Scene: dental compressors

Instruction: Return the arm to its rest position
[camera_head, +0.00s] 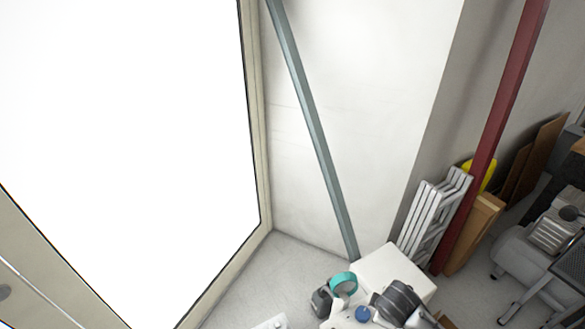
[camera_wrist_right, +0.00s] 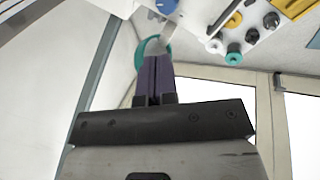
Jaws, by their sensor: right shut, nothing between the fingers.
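My right gripper (camera_wrist_right: 157,62) shows in the right wrist view. Its two dark purple fingers are together, with nothing held between them. A teal ring (camera_wrist_right: 141,50) appears behind the fingertips, partly hidden by them; whether they touch it I cannot tell. In the head view, no gripper can be made out. A white unit (camera_head: 393,262) stands at the bottom there, with a teal ring-shaped part (camera_head: 342,283), a dark ribbed cylinder (camera_head: 397,301) and a blue knob (camera_head: 362,314). My left gripper is in neither view.
A bright glazed door or window (camera_head: 130,130) fills the left. A grey-green pole (camera_head: 315,130) and a dark red pole (camera_head: 497,115) slant across the wall. A white folded rack (camera_head: 432,213) leans at the right, near a grey compressor (camera_head: 530,258). Some floor (camera_head: 285,262) is clear.

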